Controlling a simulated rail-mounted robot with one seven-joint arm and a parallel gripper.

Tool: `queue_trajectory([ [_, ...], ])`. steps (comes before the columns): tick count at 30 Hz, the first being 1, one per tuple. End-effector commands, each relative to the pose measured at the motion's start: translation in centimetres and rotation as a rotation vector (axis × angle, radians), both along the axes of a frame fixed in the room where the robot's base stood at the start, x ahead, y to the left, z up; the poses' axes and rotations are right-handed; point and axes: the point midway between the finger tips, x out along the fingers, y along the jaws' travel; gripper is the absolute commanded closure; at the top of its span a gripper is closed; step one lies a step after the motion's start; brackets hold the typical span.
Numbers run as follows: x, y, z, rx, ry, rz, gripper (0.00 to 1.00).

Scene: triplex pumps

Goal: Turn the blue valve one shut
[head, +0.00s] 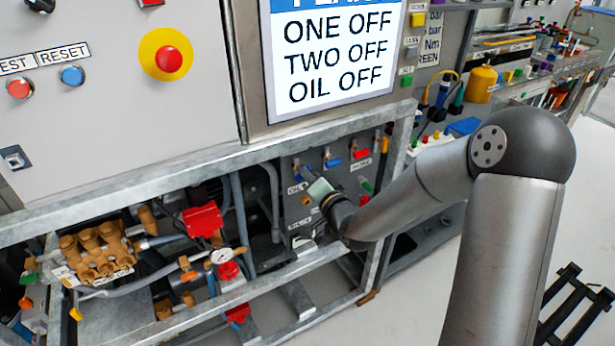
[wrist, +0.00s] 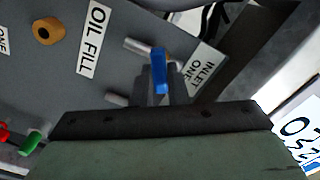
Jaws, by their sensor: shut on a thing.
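The blue valve one handle (wrist: 159,70) shows in the wrist view as a short blue lever beside a label reading "INLET ONE". My gripper (wrist: 157,92) is shut on this lever, with its dark fingers around the lower part. The lever's upper part sticks out beyond the fingers. In the head view my gripper (head: 308,180) reaches the left part of the grey valve panel (head: 300,220). There the gripper covers most of the lever.
Other blue and red levers (head: 361,154) sit on the panel to the right. A galvanized frame rail (head: 200,170) runs above the panel. The sign reads "ONE OFF, TWO OFF, OIL OFF".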

Motion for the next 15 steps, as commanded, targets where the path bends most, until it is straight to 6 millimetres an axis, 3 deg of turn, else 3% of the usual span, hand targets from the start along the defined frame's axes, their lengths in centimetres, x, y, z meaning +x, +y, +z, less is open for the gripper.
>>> queue_trajectory([
  [15, 0.06, -0.16, -0.13, 0.364, 0.221, -0.002, 1.00],
])
